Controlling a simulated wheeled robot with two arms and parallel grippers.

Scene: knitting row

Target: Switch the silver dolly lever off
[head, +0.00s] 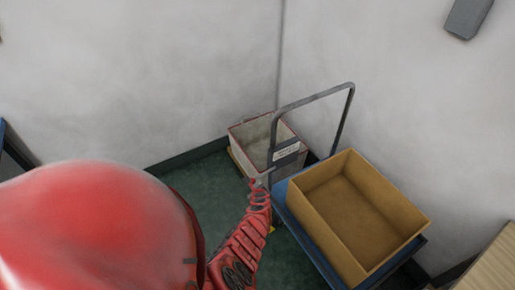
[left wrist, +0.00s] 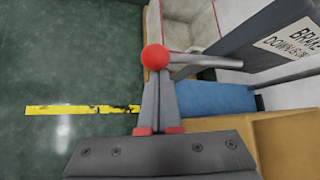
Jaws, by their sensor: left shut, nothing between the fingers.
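The silver lever (left wrist: 205,61) is a short rod with a red ball knob (left wrist: 155,57), sticking out from the dark plate on the dolly's handle. In the left wrist view it runs roughly level, with the knob at its left end. My left gripper (left wrist: 157,78) is shut and empty, its fingertips right at the knob; I cannot tell whether they touch it. In the head view my left gripper (head: 257,184) is beside the handle plate (head: 286,153), low on its left. The dolly (head: 308,237) is blue with a grey push handle (head: 312,98). My right gripper is out of view.
A tan open box (head: 388,222) stands on the dolly. A pale, red-rimmed bin (head: 243,133) stands behind the handle, near the wall corner. The plate's label (left wrist: 291,41) reads "BRAKE" and "DOWN", partly cut off. Green floor (left wrist: 65,60) with a yellow stripe (left wrist: 75,109) is clear at left.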

